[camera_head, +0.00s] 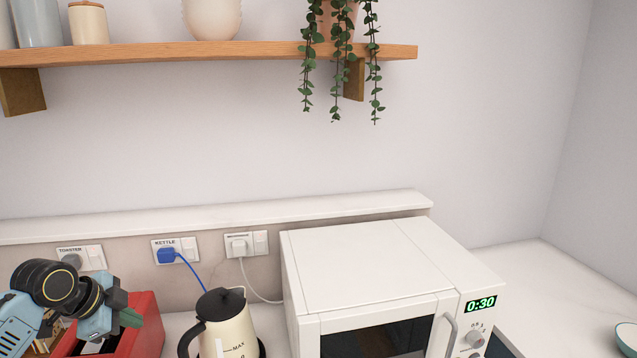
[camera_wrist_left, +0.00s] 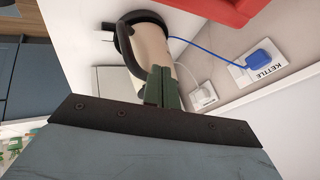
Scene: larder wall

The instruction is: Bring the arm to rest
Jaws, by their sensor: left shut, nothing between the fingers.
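My left gripper (camera_head: 131,318) comes in at the lower left of the head view, over the red toaster (camera_head: 148,312) or box-like red thing there. Its green fingers are shut with nothing between them. In the left wrist view the closed fingers (camera_wrist_left: 163,88) show in front of the cream kettle (camera_wrist_left: 152,48); I cannot tell from this whether they touch it. In the head view the gripper is apart from the kettle (camera_head: 227,325), to its left. My right gripper is in neither view.
A white microwave (camera_head: 365,265) showing 0:30 stands right of the kettle. Blue (camera_head: 166,255) and white (camera_head: 239,247) plugs sit in wall sockets. A wooden shelf (camera_head: 230,52) with jars and a trailing plant (camera_head: 338,60) hangs above. A bowl (camera_head: 626,338) is at the far right.

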